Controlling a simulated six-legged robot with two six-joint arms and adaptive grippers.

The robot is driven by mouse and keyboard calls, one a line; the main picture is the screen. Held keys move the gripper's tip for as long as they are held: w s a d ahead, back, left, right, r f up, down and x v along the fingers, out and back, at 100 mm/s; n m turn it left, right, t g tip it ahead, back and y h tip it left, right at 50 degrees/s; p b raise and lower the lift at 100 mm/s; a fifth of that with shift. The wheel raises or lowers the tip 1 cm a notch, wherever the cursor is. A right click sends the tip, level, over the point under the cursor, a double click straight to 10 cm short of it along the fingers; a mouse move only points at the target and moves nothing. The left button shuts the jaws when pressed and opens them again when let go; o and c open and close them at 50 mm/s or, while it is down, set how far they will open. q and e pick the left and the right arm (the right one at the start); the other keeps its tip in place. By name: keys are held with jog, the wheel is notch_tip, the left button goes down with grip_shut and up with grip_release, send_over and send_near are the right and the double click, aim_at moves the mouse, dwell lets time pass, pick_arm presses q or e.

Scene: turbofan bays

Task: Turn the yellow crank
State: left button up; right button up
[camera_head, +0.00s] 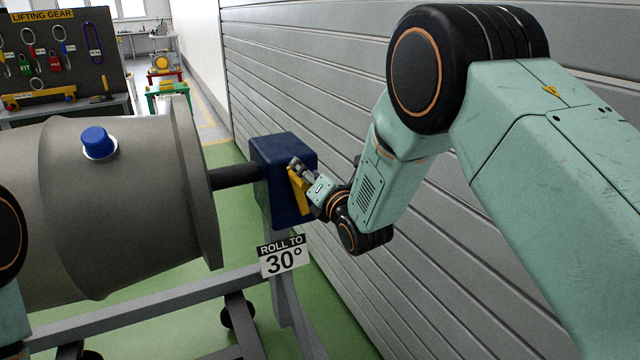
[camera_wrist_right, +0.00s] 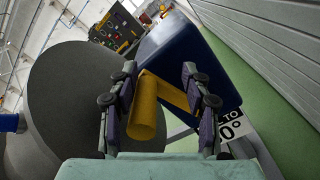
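The yellow crank (camera_head: 298,191) is on the near face of a dark blue gearbox (camera_head: 284,160) on the engine stand. In the right wrist view, the crank's thick round grip (camera_wrist_right: 144,112) points toward me, and its flat arm runs right to the blue box (camera_wrist_right: 177,55). My right gripper (camera_head: 303,184) is at the crank. In the right wrist view, its two fingers (camera_wrist_right: 160,80) are apart, one on each side of the crank. The grip lies nearer the left finger; I cannot tell whether they touch. My left gripper is out of view; only part of that arm shows at the left edge.
A large grey engine casing (camera_head: 110,210) with a blue cap (camera_head: 97,141) joins the gearbox by a dark shaft (camera_head: 235,176). A "ROLL TO 30°" sign (camera_head: 283,257) hangs below on the grey stand (camera_head: 150,308). A ribbed grey wall (camera_head: 330,60) stands close on the right.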

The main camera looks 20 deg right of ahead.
jog(key=s+d, duration=0.2)
jog(key=s, duration=0.9)
jog(key=shift+s+d, duration=0.1)
